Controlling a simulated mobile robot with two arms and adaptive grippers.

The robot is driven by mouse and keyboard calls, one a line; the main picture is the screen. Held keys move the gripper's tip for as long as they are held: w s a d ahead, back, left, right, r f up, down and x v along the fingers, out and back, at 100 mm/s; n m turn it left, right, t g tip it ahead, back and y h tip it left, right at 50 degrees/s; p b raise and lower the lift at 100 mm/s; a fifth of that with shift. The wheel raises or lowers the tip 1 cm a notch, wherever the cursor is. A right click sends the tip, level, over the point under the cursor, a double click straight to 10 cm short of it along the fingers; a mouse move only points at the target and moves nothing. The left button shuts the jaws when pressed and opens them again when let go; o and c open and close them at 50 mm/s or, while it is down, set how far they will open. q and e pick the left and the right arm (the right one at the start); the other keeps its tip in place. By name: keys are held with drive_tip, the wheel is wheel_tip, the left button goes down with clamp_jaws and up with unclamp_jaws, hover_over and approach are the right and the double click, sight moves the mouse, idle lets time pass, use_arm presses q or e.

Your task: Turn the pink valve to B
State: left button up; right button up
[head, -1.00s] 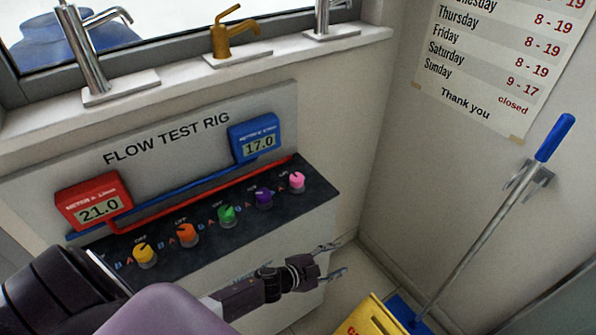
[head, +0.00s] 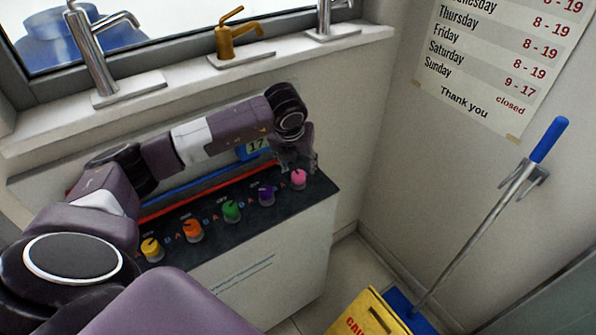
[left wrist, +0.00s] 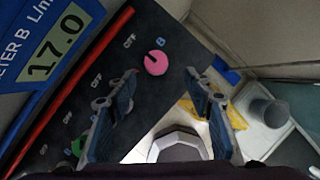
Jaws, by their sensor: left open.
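The pink valve (head: 298,179) is the rightmost knob on the dark panel (head: 215,245) of the flow test rig. In the left wrist view the pink valve (left wrist: 156,63) has a dark pointer mark, with an OFF label to its left and a blue B to its upper right. My left gripper (head: 296,160) is just above and behind the pink valve in the head view. In the left wrist view its two fingers (left wrist: 160,105) are spread apart and empty, with the valve beyond them. My right gripper is not in view.
Purple (head: 267,195), green (head: 232,210), orange (head: 193,231) and yellow (head: 152,250) knobs line the panel. The blue meter (left wrist: 52,50) is close to the left gripper. A yellow caution sign (head: 368,315) and a blue-handled mop (head: 500,205) stand at right.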

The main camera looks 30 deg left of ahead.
sight(298, 174)
use_arm(q)
drive_tip(key=x, duration=0.2)
drive_tip(key=p+x, duration=0.1)
drive_tip(key=x, duration=0.1)
drive_tip(key=a+p+x, duration=0.1)
drive_tip(key=x, duration=0.1)
drive_tip(key=shift+w+r, duration=0.1)
drive_tip(key=shift+p+x, duration=0.3)
drive_tip(key=shift+x, duration=0.5)
